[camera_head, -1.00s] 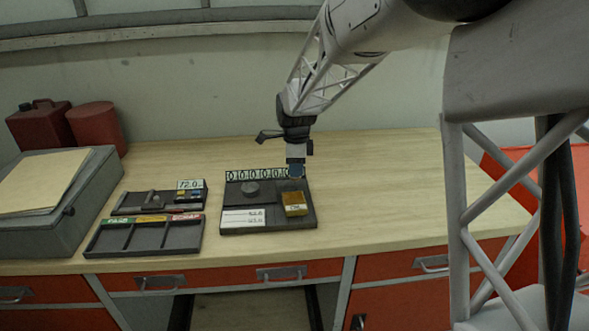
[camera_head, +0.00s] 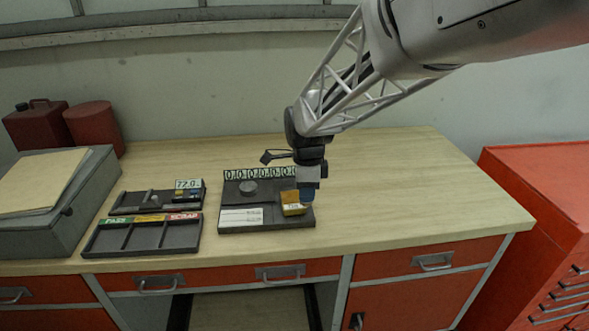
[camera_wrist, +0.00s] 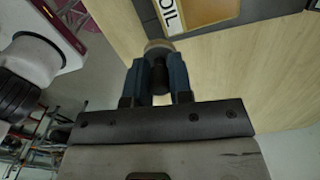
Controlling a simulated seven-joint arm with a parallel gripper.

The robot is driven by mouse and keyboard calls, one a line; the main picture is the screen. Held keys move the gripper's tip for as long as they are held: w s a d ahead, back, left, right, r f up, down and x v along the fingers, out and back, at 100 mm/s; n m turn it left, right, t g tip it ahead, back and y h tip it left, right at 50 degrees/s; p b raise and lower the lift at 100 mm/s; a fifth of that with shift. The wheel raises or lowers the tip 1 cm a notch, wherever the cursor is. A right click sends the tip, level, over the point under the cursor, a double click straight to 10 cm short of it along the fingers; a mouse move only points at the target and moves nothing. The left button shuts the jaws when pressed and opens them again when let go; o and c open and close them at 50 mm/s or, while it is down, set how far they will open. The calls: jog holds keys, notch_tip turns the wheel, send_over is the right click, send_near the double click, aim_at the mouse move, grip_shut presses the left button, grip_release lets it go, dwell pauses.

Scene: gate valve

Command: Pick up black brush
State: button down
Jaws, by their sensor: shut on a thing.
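My gripper (camera_head: 308,197) is over the right edge of the dark tray with the number strip, beside the yellow block, in the head view. In the wrist view my gripper's blue fingers (camera_wrist: 157,70) are shut on a dark thing (camera_wrist: 160,78), apparently the black brush, with a pale round end (camera_wrist: 157,46) at the fingertips. The fingers hide most of it. In the head view the held thing is too small and covered to make out. I cannot tell whether it touches the tray or bench.
The bench is clear on the right (camera_head: 420,190).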

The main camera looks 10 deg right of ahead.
jog(key=shift+s, duration=0.35)
dwell(0.4)
jog(key=c, duration=1.7)
grip_release()
jog(key=shift+c, duration=0.7)
jog(key=w+a+r, duration=0.3)
jog(key=w+r, duration=0.1)
jog(key=w, duration=0.2)
jog(key=shift+w+r, duration=0.15)
jog(key=shift+w, duration=0.15)
